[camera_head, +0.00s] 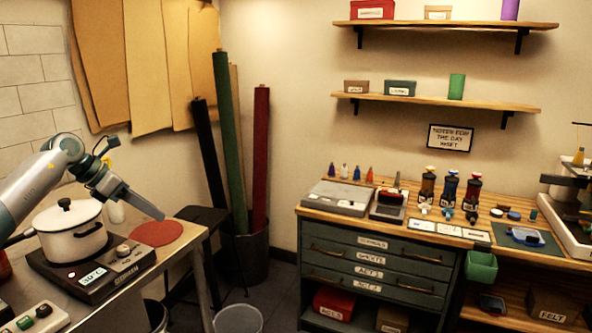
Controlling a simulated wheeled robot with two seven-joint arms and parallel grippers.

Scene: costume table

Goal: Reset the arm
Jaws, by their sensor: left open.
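My left arm comes in from the left, and my left gripper (143,203) hangs in the air to the right of a white pot (72,238). It appears empty, with its fingers pointing down and right towards a round red mat (157,233) on the left table. The gap between the fingers is hard to see from this side. The pot has a black lid knob and stands on a black hot plate (95,272) with a lit display. My right gripper is not in view.
A power strip (35,318) lies at the near left table corner. Rolls in a dark bin (245,255) stand behind. A wooden workbench (400,222) at the right holds bottles, boxes and a sewing machine. Floor shows between the tables, with a pale bin (238,320).

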